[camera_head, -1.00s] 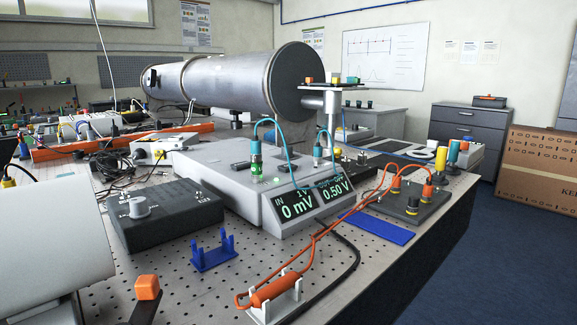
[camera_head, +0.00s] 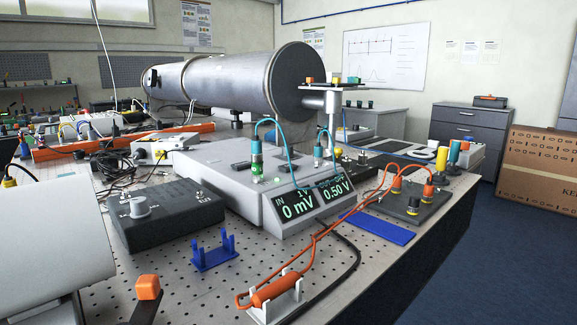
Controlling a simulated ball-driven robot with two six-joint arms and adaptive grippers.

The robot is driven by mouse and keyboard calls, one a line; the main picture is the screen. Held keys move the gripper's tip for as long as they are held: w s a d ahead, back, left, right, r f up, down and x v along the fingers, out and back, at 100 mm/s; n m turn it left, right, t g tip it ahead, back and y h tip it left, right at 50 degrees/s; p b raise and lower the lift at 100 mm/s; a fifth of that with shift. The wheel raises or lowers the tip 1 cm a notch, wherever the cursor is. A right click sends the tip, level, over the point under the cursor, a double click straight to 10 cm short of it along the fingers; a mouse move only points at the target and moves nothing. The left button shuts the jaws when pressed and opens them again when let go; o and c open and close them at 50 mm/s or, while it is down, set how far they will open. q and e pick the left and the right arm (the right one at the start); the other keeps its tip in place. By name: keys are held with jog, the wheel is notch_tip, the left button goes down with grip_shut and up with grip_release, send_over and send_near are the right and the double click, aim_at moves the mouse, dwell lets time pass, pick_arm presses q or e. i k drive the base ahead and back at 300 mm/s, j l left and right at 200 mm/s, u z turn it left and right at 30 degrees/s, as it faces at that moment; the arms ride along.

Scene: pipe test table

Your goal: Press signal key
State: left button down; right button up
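No part is plainly labelled as the signal key. A dark board (camera_head: 405,205) with two orange plugs (camera_head: 428,186) and a small black knob (camera_head: 413,205) sits near the table's right edge; I cannot tell whether it is the key. Orange leads run from it to an orange probe (camera_head: 274,289) resting in a white holder at the front edge.
A grey meter (camera_head: 250,178) reading 0 mV and 0.50 V stands mid-table. A black control box (camera_head: 168,213) and an empty blue stand (camera_head: 215,253) are left of it. A blue strip (camera_head: 379,228) lies flat on the right. A large metal cylinder (camera_head: 230,85) is behind.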

aim_at(285, 168)
jog(key=i+l+u, duration=0.1)
jog(key=u, duration=0.35)
jog(key=l+u, duration=0.25)
jog(key=u, duration=0.15)
jog(key=i+l+u, duration=0.1)
jog(key=l+u, duration=0.25)
jog(key=l, duration=0.7)
jog(key=l+u, duration=0.35)
jog(key=l, duration=1.5)
jog(key=k+l, duration=0.1)
jog(key=l, duration=0.7)
